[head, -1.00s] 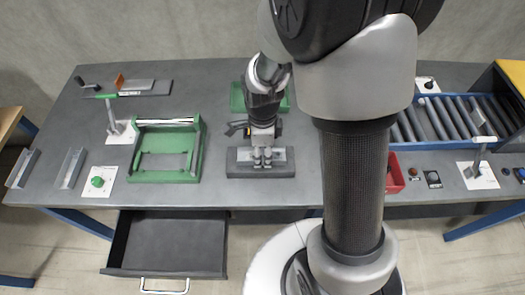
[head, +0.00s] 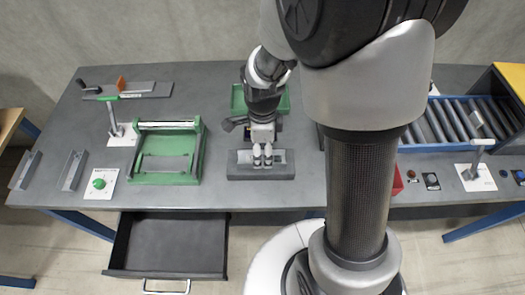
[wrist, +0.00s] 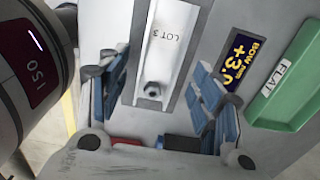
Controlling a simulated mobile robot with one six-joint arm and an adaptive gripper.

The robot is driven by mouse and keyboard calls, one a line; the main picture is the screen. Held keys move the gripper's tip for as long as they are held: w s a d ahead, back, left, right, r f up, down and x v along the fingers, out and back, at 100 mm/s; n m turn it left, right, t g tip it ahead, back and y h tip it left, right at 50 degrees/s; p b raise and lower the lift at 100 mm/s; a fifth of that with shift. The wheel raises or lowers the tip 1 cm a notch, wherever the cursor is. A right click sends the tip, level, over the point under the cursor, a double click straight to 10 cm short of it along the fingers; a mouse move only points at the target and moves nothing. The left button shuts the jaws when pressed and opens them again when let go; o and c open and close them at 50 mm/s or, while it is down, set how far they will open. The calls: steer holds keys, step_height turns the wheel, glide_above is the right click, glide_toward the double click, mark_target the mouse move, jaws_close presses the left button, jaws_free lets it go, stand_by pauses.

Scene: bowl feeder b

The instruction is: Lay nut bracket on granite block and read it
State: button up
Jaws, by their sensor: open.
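The nut bracket (wrist: 168,45) is a pale metal strip marked "LOT 3", with a round nut-like boss at its near end. It lies on the dark granite block (head: 238,171) at the table's front middle. My gripper (head: 262,157) is over the block, pointing down. In the wrist view its blue-padded fingers stand apart, on either side of the bracket's boss end, with gaps visible. A dark display (wrist: 230,60) beside the bracket reads "BOW mm" and +3 point something; the last digit is unclear. A green tray (wrist: 292,75) labelled "FLAT" is to its right.
A green frame fixture (head: 165,176) stands left of the block, with a green button (head: 99,183) beyond it. An open drawer (head: 168,243) juts out in front. A roller conveyor (head: 455,125) and a red bin (head: 397,182) are at the right.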

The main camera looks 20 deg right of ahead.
mark_target(263, 161)
steer(key=s+r+n+t+p, duration=0.1)
steer(key=s+r+n, duration=0.3)
steer(key=r, duration=0.6)
steer(key=s+r+n+t+p, duration=0.1)
steer(key=s+r+n+p, duration=0.1)
steer(key=r+n, duration=0.6)
steer(key=s+r+n+t, duration=0.2)
steer(key=s+r+n, duration=0.4)
steer(key=s+n, duration=0.3)
steer(key=shift+n+t, duration=0.3)
